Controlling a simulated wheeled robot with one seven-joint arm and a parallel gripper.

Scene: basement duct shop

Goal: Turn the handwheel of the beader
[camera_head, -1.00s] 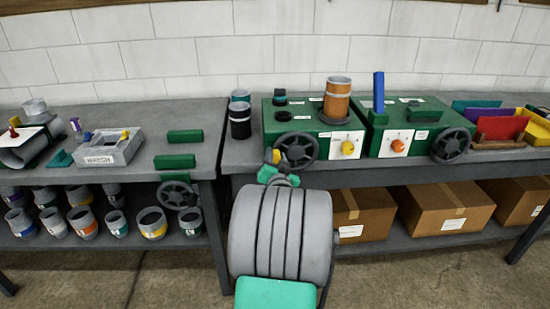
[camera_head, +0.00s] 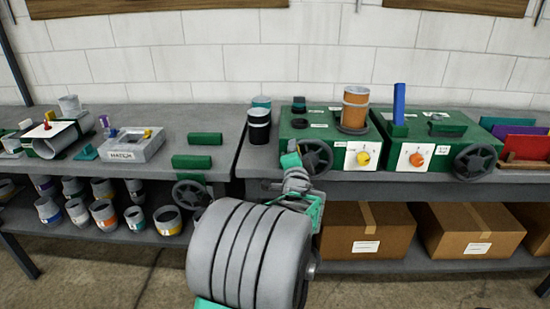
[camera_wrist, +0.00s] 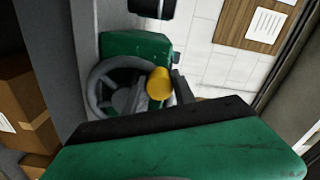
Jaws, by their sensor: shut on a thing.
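Two green machines stand side by side on the right bench; their labels are too small to read. The left machine (camera_head: 335,122) has a dark spoked handwheel (camera_head: 316,157) on its front and an orange cylinder (camera_head: 355,104) on top. My gripper (camera_head: 291,160) is at the left side of this wheel. In the wrist view, the handwheel (camera_wrist: 95,92) carries a yellow handle (camera_wrist: 159,82), and my gripper (camera_wrist: 160,93) is shut on that handle. In the head view the handle is hidden behind my gripper.
The right machine (camera_head: 445,128) has its own handwheel (camera_head: 475,161) and a blue upright piece (camera_head: 399,103). A dark cup (camera_head: 259,127) stands left of the machines. Cardboard boxes (camera_head: 365,232) fill the lower shelf. Another handwheel (camera_head: 190,194) hangs at the left bench.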

